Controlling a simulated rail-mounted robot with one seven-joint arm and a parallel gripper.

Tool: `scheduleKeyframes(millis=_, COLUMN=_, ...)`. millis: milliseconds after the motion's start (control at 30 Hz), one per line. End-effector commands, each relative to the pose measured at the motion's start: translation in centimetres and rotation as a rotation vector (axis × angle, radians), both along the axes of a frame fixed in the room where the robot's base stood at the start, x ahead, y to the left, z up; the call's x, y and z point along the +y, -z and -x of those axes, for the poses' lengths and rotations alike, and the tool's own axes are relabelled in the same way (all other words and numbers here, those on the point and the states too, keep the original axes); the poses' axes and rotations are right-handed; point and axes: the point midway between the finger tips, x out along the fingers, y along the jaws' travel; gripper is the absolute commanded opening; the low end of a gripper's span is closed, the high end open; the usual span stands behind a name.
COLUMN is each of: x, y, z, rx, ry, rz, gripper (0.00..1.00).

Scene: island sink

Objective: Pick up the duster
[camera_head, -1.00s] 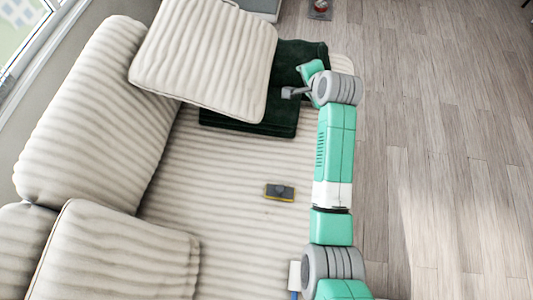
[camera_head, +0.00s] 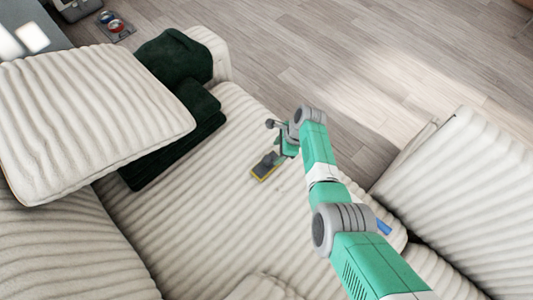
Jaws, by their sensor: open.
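The duster (camera_head: 263,170), a small dark grey block with a yellow edge, lies on the ribbed cream sofa seat (camera_head: 235,110) near the middle of the head view. My gripper (camera_head: 279,153) is just above and to the right of it in the picture, very close to its upper right end. The jaws are open and hold nothing that I can see. The fingertips are small here, and I cannot tell whether they touch the duster.
A cream cushion (camera_head: 90,115) leans over dark green folded cloths (camera_head: 180,60) at the left. A blue item (camera_head: 383,227) lies beside my arm. Another sofa section (camera_head: 455,180) stands at the right. Wooden floor (camera_head: 350,50) is beyond the seat.

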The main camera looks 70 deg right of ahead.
Motion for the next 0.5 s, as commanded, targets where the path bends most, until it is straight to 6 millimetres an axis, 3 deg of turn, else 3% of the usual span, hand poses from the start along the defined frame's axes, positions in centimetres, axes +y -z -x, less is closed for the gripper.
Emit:
scheduleKeyframes(millis=33, x=0.1, y=1.0, z=-0.2, rx=0.0, ry=-0.001, rz=0.0, gripper=0.59)
scheduleKeyframes(millis=200, x=0.2, y=1.4, z=-0.5, rx=0.0, ry=-0.002, rz=0.001, gripper=0.59)
scheduleKeyframes(millis=500, x=0.8, y=5.7, z=-2.6, rx=-0.001, ry=-0.001, rz=0.002, gripper=0.59)
